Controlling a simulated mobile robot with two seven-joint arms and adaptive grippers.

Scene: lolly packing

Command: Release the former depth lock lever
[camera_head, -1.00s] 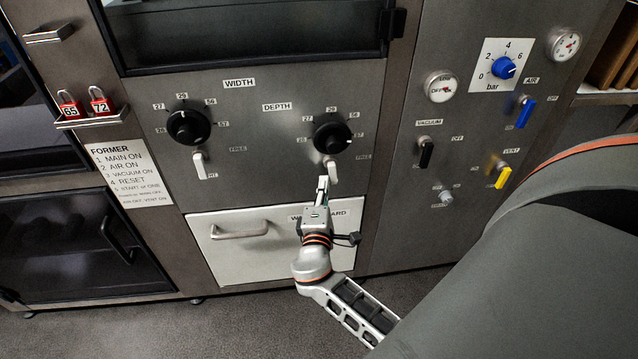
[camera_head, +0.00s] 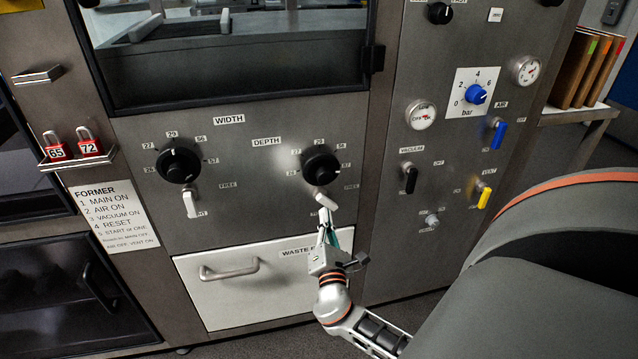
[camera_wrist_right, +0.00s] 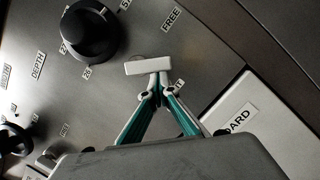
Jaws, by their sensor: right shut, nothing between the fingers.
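The white depth lock lever (camera_head: 326,201) sits below the black DEPTH knob (camera_head: 321,168) on the steel panel. It tilts down and to the right, partway toward the FREE label (camera_head: 352,187). My right gripper (camera_head: 325,230) is just below the lever, shut with nothing in it. In the right wrist view, its fingertips (camera_wrist_right: 158,80) are at the lever (camera_wrist_right: 148,65), touching or very close to it; I cannot tell which. My left gripper is not in view.
The WIDTH knob (camera_head: 178,165) and its white lever (camera_head: 191,204) are to the left. Below is the white waste drawer (camera_head: 225,292) with its handle (camera_head: 230,270). Black (camera_head: 410,179), yellow (camera_head: 484,197) and blue (camera_head: 498,134) valve levers are on the right panel.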

